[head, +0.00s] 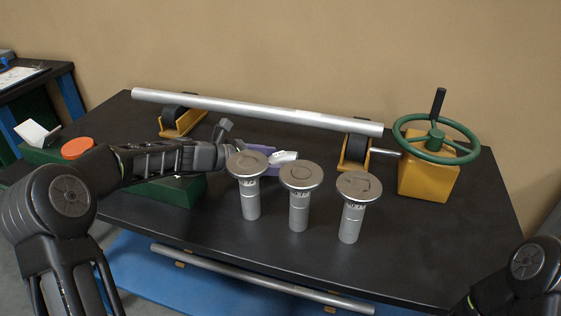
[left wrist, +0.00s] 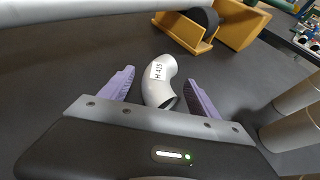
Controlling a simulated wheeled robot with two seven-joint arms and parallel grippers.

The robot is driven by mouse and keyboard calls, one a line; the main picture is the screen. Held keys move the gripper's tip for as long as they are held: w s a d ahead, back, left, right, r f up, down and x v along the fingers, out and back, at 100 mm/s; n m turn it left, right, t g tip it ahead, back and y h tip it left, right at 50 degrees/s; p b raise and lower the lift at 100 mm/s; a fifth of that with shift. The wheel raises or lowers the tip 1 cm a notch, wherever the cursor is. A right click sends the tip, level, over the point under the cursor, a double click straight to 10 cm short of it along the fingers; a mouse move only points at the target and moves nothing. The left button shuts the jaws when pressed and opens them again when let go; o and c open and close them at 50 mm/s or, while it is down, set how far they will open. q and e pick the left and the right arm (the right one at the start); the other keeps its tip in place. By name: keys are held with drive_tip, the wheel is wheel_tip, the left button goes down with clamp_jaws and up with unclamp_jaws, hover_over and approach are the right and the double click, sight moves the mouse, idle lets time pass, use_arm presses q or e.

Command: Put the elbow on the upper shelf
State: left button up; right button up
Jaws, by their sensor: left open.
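In the head view the elbow (head: 284,157) shows as a small pale piece behind the pedestals, beside the purple fingers of my left gripper (head: 268,160). The gripper is open and holds nothing. My right gripper is not in view; only part of my right arm shows. I cannot make out which surface is the upper shelf.
Several silver flat-topped pedestals (head: 301,177) stand close in front of the elbow. A long pipe (head: 255,108) rests on yellow roller stands (head: 354,153) behind it. A green handwheel (head: 436,140) on a yellow block stands right. A green box (head: 170,190) lies under my left arm.

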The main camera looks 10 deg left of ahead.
use_arm(q)
drive_tip(key=shift+x, duration=1.1)
drive_tip(key=shift+c, duration=0.4)
clamp_jaws()
